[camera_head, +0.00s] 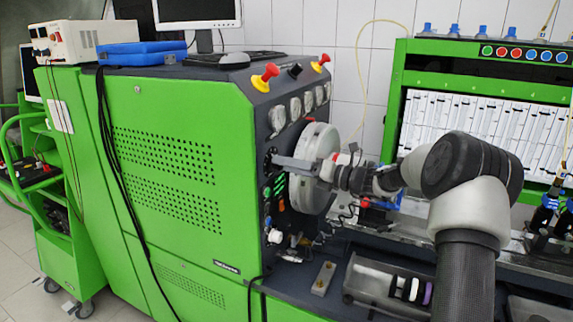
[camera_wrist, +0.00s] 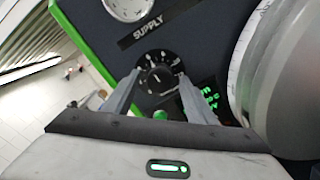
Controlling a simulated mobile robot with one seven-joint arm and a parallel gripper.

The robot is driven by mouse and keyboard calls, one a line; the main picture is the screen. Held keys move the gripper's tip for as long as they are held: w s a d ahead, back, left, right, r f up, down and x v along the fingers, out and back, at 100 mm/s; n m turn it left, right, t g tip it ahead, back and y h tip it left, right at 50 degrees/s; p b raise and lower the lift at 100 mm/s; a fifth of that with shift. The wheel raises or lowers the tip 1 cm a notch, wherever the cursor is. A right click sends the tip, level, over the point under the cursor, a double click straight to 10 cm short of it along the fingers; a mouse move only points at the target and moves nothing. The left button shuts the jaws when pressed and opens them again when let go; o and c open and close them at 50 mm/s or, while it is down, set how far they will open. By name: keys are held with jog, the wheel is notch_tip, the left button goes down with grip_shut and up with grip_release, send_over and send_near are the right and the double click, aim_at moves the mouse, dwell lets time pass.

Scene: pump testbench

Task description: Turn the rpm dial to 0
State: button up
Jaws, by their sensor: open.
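A round black dial with white scale marks (camera_wrist: 157,79) sits on the dark panel in the wrist view. I cannot read its label, so I cannot confirm from text that it is the rpm dial. My gripper (camera_wrist: 159,74) is open, with one finger on each side of the dial. I cannot tell whether the fingers touch it. In the head view, my gripper (camera_head: 280,160) reaches left to the dark front panel of the green machine (camera_head: 170,200). The dial is hard to make out there, near the fingertips.
A large pale disc (camera_head: 313,168) stands close beside my gripper; its curved side fills the right of the wrist view (camera_wrist: 285,80). A green-digit display (camera_wrist: 210,95) and a SUPPLY label (camera_wrist: 141,30) are near the dial. Gauges (camera_head: 294,108) line the panel above.

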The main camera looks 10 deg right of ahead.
jog(key=shift+w+a, duration=0.15)
jog(key=shift+a, duration=0.1)
jog(key=c, duration=1)
jog(key=shift+c, duration=0.2)
